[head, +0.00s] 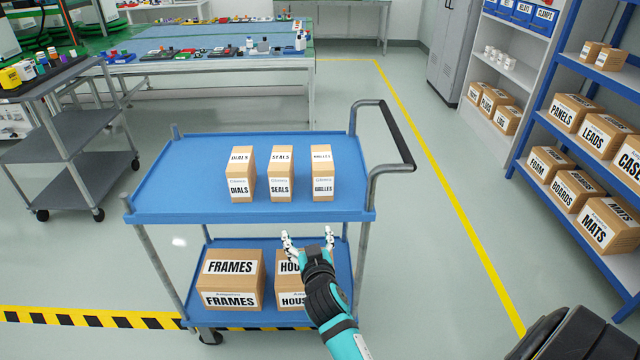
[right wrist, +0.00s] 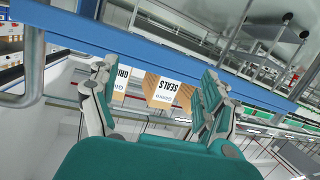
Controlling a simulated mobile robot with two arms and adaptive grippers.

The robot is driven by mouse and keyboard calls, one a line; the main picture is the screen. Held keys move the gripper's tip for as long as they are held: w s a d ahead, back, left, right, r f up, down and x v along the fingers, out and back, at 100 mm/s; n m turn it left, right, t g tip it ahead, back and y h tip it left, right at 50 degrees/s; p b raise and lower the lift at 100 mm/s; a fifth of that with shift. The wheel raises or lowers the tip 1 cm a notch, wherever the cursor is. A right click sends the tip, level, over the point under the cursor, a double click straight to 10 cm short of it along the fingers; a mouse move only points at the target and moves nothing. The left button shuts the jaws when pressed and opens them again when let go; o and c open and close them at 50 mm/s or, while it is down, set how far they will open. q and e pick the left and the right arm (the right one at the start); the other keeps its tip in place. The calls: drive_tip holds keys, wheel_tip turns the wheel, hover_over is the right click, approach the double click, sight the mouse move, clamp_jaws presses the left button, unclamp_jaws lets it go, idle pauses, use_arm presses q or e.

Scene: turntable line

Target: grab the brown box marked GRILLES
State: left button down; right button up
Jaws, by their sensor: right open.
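The brown GRILLES box (head: 322,174) stands upright on the top shelf of the blue cart (head: 200,211), the rightmost of three boxes in a row. My right gripper (head: 308,238) is open and empty, in front of the cart's near edge and below the GRILLES box in the head view, apart from it. In the right wrist view the GRILLES box (right wrist: 121,82) shows near the left finger, partly hidden, and the SEALS box (right wrist: 163,90) shows between the open fingers (right wrist: 152,95). My left gripper is not in view.
The DIALS box (head: 240,175) stands left of the SEALS box on the top shelf. The FRAMES box (head: 231,280) and the HOUSINGS-like box (head: 289,266), its label partly hidden by my gripper, sit on the lower shelf. The cart's handle (head: 395,135) rises at right.

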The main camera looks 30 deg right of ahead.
drive_tip(key=s+d+r+m+t+h, duration=0.1)
drive_tip(key=d+r+m+h, duration=0.3)
drive_tip(key=r, duration=0.6)
drive_tip(key=n+y, duration=0.1)
drive_tip(key=n, duration=0.1)
approach(322, 159)
drive_tip(key=x, duration=0.3)
drive_tip(key=shift+w+d+f, duration=0.2)
drive_tip(key=shift+w, duration=0.05)
drive_tip(key=x, duration=0.6)
drive_tip(key=shift+w+d, duration=0.15)
drive_tip(key=shift+w, duration=0.1)
drive_tip(key=shift+r, duration=0.1)
drive_tip(key=c, duration=1.5)
